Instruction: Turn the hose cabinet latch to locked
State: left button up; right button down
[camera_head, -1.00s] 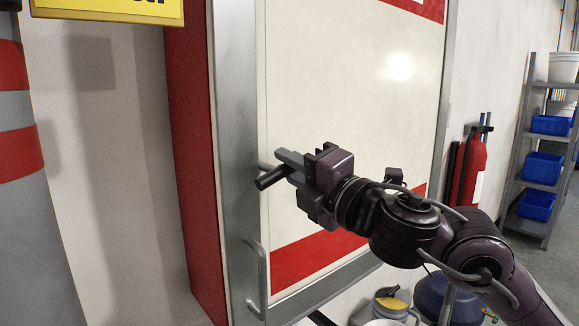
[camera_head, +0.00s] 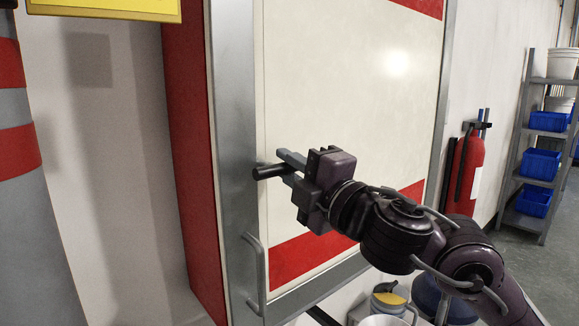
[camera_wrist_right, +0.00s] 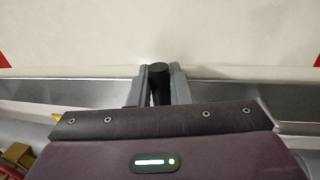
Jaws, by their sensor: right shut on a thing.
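The hose cabinet (camera_head: 350,90) has a cream door panel with red bands and a grey metal frame. Its latch (camera_head: 268,172) is a dark round bar on the left frame, lying nearly level in the head view. My right gripper (camera_head: 290,163) is shut on the latch, with its grey fingers on either side of the bar. In the right wrist view the latch (camera_wrist_right: 160,86) shows as a dark bar between the two fingers. The latch's pivot is mostly hidden. My left gripper is not in view.
A fixed grey pull handle (camera_head: 257,275) sits on the frame below the latch. A red fire extinguisher (camera_head: 468,170) hangs on the wall to the right. A shelf rack (camera_head: 525,135) with blue bins stands beyond. Buckets (camera_head: 390,300) stand below the arm.

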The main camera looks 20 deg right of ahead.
jog(key=c, duration=1.4)
grip_release()
jog(key=b+v, duration=0.2)
jog(key=v, duration=0.4)
jog(key=shift+s+f, duration=0.1)
jog(key=shift+f, duration=0.1)
jog(key=shift+b+v, duration=0.65)
jog(key=shift+v, duration=0.15)
jog(key=shift+r, duration=0.15)
